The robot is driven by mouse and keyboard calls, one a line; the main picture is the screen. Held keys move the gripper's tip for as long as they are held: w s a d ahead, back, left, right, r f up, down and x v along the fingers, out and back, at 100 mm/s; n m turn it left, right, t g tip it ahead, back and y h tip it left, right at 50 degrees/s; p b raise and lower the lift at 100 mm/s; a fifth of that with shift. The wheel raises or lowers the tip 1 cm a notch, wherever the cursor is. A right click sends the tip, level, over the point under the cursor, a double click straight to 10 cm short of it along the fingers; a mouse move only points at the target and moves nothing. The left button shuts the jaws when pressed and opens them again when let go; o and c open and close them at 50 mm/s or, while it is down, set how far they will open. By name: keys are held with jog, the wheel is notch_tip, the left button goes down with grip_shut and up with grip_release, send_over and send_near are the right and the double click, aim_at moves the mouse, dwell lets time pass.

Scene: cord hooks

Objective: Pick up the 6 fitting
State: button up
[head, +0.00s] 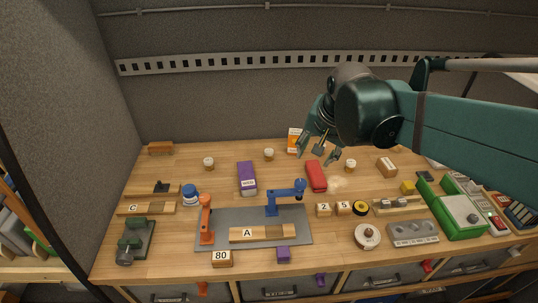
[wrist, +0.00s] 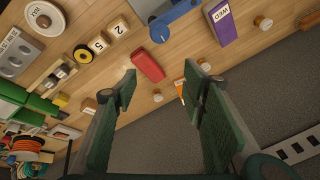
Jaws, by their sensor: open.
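No number 6 can be read in either view, so I cannot tell which piece is the 6 fitting. Small round pale-topped pieces stand at the back of the bench: one at the left (head: 208,163), one in the middle (head: 268,154), one at the right (head: 350,165). The wrist view shows a similar small piece (wrist: 158,97) between the finger lines, beyond a red box (wrist: 148,66). My gripper (head: 318,151) is open and empty above the back of the bench, over the red box's far end. Its two fingers (wrist: 163,80) stand wide apart in the wrist view.
A purple box (head: 247,178) and an orange card (head: 294,140) stand left of my gripper. Blocks marked 2 (head: 323,209) and 5 (head: 343,208) lie nearer the front. A grey mat (head: 290,216) holds orange and blue clamps. Green equipment (head: 455,212) crowds the right.

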jog(key=w+a+f+m+g+p, duration=0.1)
jog(key=w+a+m+g, duration=0.2)
jog(key=w, duration=0.8)
jog(key=m+g+p, duration=0.2)
jog(key=m+p, duration=0.1)
jog(key=m, duration=0.7)
send_over(269, 150)
jog(key=f, duration=1.6)
jog(key=shift+s+a+f, duration=0.1)
jog(key=shift+s+f, duration=0.15)
jog(key=shift+s, duration=0.05)
jog(key=shift+w+f, duration=0.1)
jog(key=shift+f, duration=0.15)
jog(key=shift+f, duration=1.3)
jog(key=shift+w+f+p, duration=0.1)
jog(key=shift+f+p, duration=0.2)
jog(key=shift+f, duration=2.25)
